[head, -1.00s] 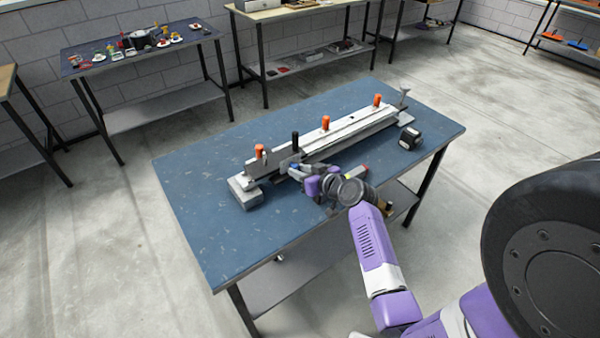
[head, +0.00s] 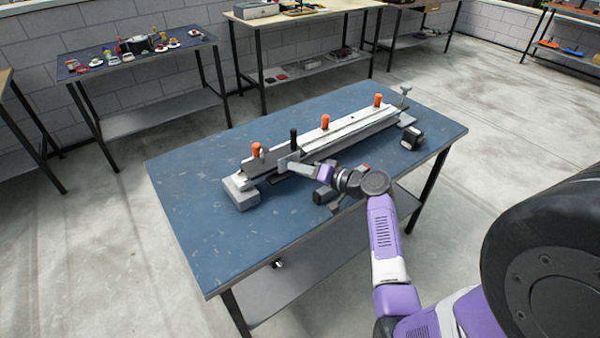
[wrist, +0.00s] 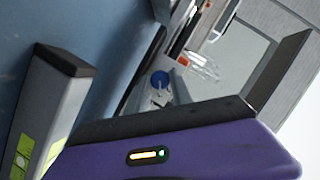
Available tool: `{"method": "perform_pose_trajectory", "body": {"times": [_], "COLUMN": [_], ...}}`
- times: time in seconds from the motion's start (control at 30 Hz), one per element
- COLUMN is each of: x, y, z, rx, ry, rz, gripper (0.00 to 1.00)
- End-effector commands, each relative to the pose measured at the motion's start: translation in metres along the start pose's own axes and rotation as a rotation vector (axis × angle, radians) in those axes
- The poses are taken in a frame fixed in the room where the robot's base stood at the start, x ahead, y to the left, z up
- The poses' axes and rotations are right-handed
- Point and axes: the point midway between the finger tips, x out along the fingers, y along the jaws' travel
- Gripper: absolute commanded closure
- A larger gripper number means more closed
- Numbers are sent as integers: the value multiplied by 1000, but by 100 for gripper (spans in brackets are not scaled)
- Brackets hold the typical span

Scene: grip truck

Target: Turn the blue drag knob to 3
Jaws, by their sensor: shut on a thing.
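The blue drag knob (wrist: 159,79) shows as a small blue round end in the wrist view, at the fixture's side. The fixture is a long pale metal bar (head: 340,136) on the blue table. My gripper (head: 292,164) reaches the bar's near side, below the black handle (head: 293,138). It is shut on the knob, with its fingertips close about it. In the head view my gripper and wrist hide the knob. Any scale marks or numbers are too small to read.
Several orange handles (head: 325,121) stand up along the bar. The table's left part (head: 190,200) is clear.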

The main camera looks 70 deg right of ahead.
Motion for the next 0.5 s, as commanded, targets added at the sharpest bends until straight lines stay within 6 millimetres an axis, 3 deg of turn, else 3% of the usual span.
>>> {"method": "perform_pose_trajectory", "body": {"times": [0.5], "x": [0], "y": [1], "z": [0], "rx": [60], "ry": [0], "rz": [-22], "gripper": [100]}}
